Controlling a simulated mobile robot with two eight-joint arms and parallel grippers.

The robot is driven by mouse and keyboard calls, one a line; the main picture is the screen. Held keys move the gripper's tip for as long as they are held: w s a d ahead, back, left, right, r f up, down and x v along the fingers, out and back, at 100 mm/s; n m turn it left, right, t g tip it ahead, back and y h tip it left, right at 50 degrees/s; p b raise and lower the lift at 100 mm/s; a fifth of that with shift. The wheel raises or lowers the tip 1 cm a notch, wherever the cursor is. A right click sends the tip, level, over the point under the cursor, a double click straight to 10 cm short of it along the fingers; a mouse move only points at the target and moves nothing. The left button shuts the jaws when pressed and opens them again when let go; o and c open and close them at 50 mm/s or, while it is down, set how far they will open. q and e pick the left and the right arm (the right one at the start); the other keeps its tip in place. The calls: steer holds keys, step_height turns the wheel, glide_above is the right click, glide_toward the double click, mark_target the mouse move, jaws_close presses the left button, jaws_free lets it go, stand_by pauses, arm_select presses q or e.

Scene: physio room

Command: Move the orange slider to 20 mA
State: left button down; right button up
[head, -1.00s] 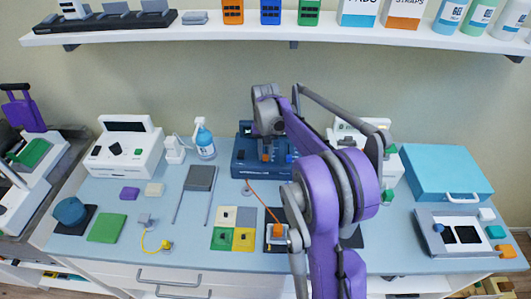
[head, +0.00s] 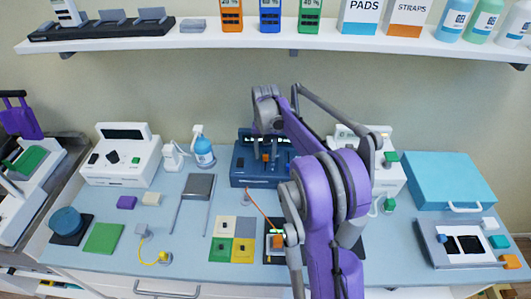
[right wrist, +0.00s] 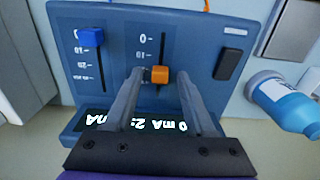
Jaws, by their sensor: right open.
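The blue stimulator unit (head: 243,178) stands at the back middle of the worktop. The right wrist view shows its face upside down, with the orange slider (right wrist: 160,74) in a vertical slot beside a partly covered scale. The 0 and 10 marks show above the knob; the marks beside it are hidden by a finger. My right gripper (right wrist: 160,80) is open, with one finger on each side of the orange knob. I cannot tell whether either finger touches it. The lit display (right wrist: 150,125) is partly hidden by the fingers. My left gripper is out of view.
A blue slider (right wrist: 90,37) is beside the orange one, and a dark switch (right wrist: 229,64) is on the other side. A shelf (head: 290,40) hangs above the worktop.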

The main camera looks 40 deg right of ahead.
mark_target(266, 155)
step_height(266, 155, up, 11)
stand_by(0.5)
steer(key=shift+f, duration=0.15)
stand_by(0.4)
